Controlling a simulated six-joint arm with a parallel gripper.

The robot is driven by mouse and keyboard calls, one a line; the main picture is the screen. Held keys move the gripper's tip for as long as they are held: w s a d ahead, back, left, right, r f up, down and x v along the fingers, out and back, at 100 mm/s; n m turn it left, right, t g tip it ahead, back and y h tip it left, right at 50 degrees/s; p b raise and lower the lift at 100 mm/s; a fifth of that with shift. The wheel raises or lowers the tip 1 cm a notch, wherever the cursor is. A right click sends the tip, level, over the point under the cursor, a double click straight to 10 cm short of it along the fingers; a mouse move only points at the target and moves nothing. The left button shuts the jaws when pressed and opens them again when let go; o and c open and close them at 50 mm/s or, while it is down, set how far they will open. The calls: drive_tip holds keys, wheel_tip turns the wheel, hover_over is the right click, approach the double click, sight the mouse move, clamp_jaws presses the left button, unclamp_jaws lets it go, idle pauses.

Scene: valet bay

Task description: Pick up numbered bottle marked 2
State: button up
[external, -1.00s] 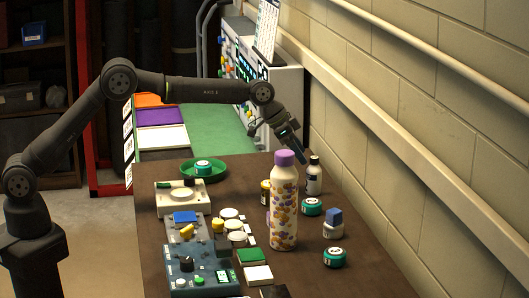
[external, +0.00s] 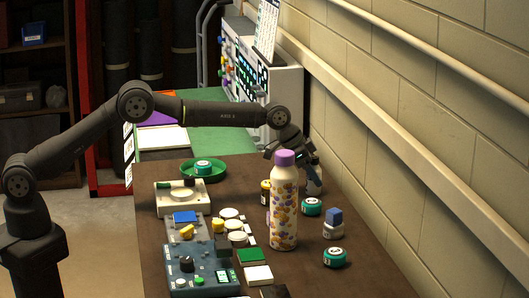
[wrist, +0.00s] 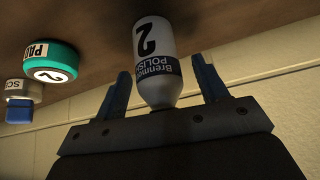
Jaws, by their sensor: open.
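The bottle marked 2 (wrist: 156,50) is white with a dark band reading POLISH and a black 2, and stands upright on the table. In the external view the bottle (external: 314,184) is partly hidden by my gripper. My gripper (external: 305,166) is open and comes down over the bottle's top from the upper left. In the wrist view my gripper (wrist: 164,88) has one finger on each side of the bottle's shoulder and neck, with a gap visible at both sides.
A green-lidded tin (wrist: 50,62), also marked 2, sits beside the bottle. A tall purple-capped flask (external: 284,205) stands in front. A blue-capped container (external: 333,224), another green tin (external: 334,258) and a yellow-labelled bottle (external: 265,191) stand nearby. The wall (external: 420,120) is close on the right.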

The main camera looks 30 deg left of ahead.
drive_tip(key=c, duration=1.1)
drive_tip(key=shift+c, duration=0.3)
drive_tip(key=shift+r, duration=0.2)
